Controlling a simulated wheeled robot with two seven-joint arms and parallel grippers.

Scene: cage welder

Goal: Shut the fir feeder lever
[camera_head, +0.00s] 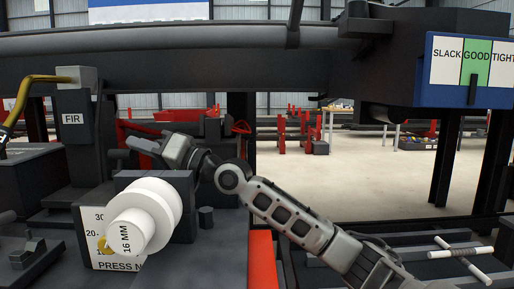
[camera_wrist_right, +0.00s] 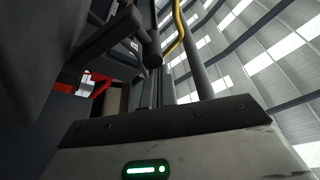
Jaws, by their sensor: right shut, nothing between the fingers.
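My right gripper (camera_head: 140,147) is shut and empty just right of and below the FIR box. A short dark bar with a rounded end (camera_head: 118,154) lies by its fingertips. It may be the feeder lever; I cannot tell whether they touch. In the wrist view, dark rods stand beyond the gripper body. My left gripper is not in view.
A white 16 MM dial (camera_head: 147,219) stands in front of my right wrist, above a white scale plate (camera_head: 93,222). A large dark beam (camera_head: 230,70) crosses above. A SLACK/GOOD/TIGHT gauge (camera_head: 474,67) hangs at upper right. Red guards are behind.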

